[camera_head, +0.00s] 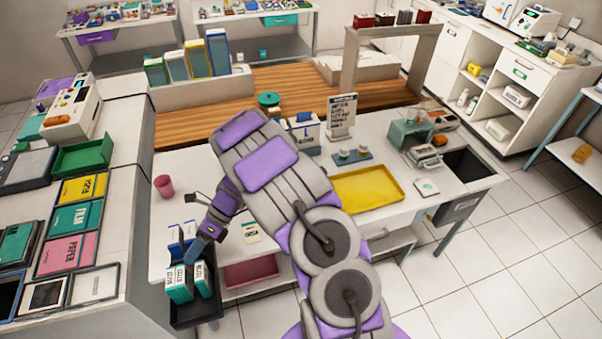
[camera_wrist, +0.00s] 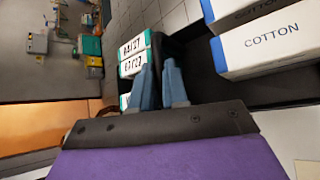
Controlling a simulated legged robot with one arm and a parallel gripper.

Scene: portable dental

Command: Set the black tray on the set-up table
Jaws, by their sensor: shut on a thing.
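The black tray (camera_head: 197,310) is at the lower left in the head view, by the front left corner of the white table (camera_head: 165,235). It holds white-and-green labelled boxes (camera_head: 179,284) and blue-and-white boxes. My gripper (camera_head: 203,246) is over the tray's middle. In the wrist view my gripper's blue-grey fingers (camera_wrist: 158,78) are close together on a dark upright part of the tray (camera_wrist: 167,48), between the labelled boxes and the white COTTON boxes (camera_wrist: 268,45). The exact grip is partly hidden. I cannot tell the tray's height relative to the tabletop.
On the table stand a pink cup (camera_head: 164,186), a yellow tray (camera_head: 366,188), a small card (camera_head: 251,232) and a sign (camera_head: 341,117). The front left tabletop is mostly clear. A counter with cases (camera_head: 70,252) lies close on the left. A pink bin (camera_head: 250,271) sits below.

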